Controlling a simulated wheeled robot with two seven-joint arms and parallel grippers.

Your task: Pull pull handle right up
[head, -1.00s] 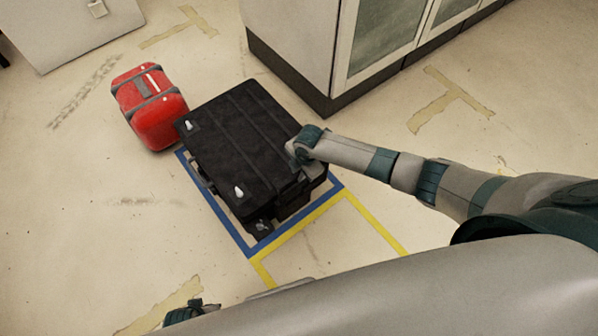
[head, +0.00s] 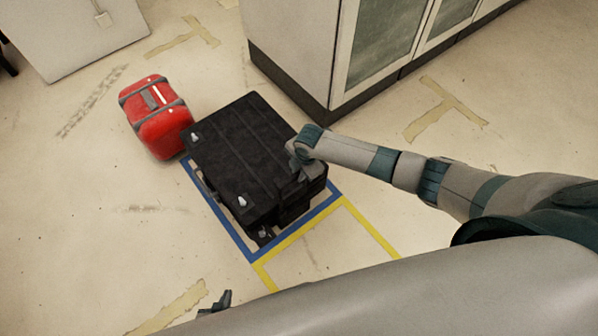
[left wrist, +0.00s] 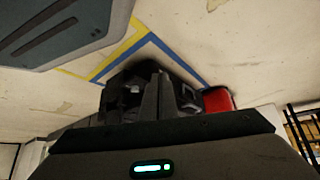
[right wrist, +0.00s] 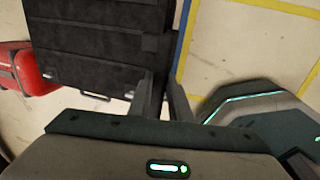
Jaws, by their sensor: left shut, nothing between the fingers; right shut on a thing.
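A large black case (head: 238,155) with ribbed top and small light latches stands by the blue-and-yellow floor tape, in the middle of the head view. My right gripper (head: 304,168) is at its right side. In the right wrist view, the fingers (right wrist: 161,104) are shut around a dark pull handle at the edge of the case (right wrist: 95,45); the handle is mostly hidden between them. My left gripper (head: 219,301) is low in the head view, apart from the case, mostly behind my body. In the left wrist view its fingers (left wrist: 150,100) are shut and empty, with the case (left wrist: 123,82) beyond.
A red case (head: 157,120) stands close to the black case's far left corner; it also shows in the left wrist view (left wrist: 217,99). A cabinet (head: 295,60) stands behind. The floor to the left and front is clear.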

